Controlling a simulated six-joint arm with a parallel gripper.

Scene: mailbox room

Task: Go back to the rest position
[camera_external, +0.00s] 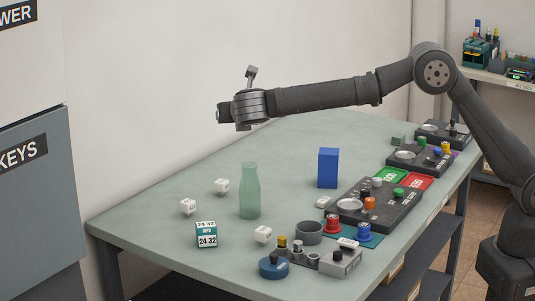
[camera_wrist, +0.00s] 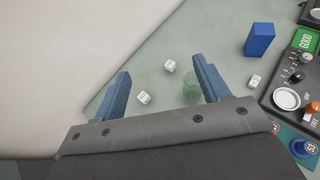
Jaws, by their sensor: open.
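My gripper (camera_wrist: 162,90) shows in the wrist view with its two blue fingers wide apart and nothing held between them. In the external view my gripper (camera_external: 222,115) is at the end of the outstretched arm, high above the far left part of the table and near the wall. It touches nothing there. Below it on the green table (camera_external: 290,165) are a pale green bottle (camera_external: 249,192), standing upright, and several small white cubes, one of them at the left (camera_external: 188,206). In the wrist view the bottle (camera_wrist: 191,88) is partly behind the right finger.
A blue block (camera_external: 328,168) stands mid-table. A teal-and-white cube (camera_external: 206,235) sits near the front edge. Dark control panels (camera_external: 375,207) line the right side, with knobs and a grey cup (camera_external: 309,232) near the front.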

